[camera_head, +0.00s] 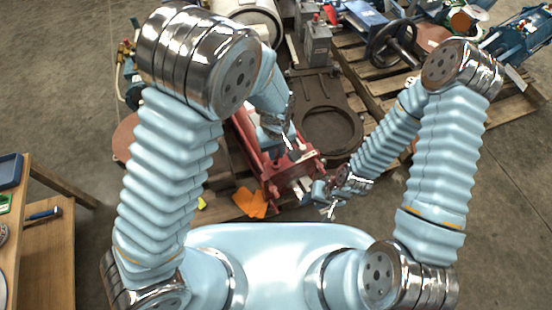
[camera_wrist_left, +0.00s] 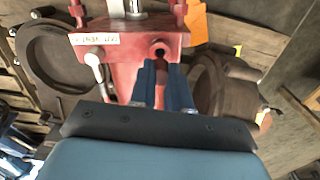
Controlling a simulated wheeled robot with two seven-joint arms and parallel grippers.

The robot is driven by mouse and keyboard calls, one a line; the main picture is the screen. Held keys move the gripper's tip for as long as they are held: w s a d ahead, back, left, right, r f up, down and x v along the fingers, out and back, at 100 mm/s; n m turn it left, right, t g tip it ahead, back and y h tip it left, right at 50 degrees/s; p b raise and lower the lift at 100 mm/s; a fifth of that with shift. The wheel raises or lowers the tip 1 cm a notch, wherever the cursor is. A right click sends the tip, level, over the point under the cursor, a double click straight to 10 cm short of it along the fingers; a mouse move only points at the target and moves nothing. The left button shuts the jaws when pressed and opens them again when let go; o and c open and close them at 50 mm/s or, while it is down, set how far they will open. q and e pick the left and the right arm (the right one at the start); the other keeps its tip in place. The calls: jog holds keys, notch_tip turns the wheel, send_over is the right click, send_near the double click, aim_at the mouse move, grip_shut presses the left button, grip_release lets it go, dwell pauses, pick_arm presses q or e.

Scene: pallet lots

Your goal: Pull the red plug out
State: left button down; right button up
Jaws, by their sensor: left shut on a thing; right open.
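The red machine (camera_head: 246,128) lies on the pallet in the head view. Its red block, with a label and a round dark hole, shows in the left wrist view (camera_wrist_left: 125,80). My left gripper (camera_head: 291,152) is over the near part of the machine. In the left wrist view its two blue fingers (camera_wrist_left: 163,76) are shut on a small dark red piece, which I take for the red plug (camera_wrist_left: 165,72). The fingers hide most of it, and I cannot tell whether it still touches the block. My right gripper (camera_head: 329,208) is open and empty, right of the machine's near end.
A dark round cast flange (camera_head: 331,125) lies right of the machine. Orange sheets (camera_head: 252,203) lie at its near left. A blue valve with a black handwheel (camera_head: 391,43) stands at the back right. A wooden bench (camera_head: 45,245) is at the left. Bare floor lies at the right.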

pick_arm(q)
jog(key=shift+r+p, duration=0.85)
jog(key=shift+r, duration=0.3)
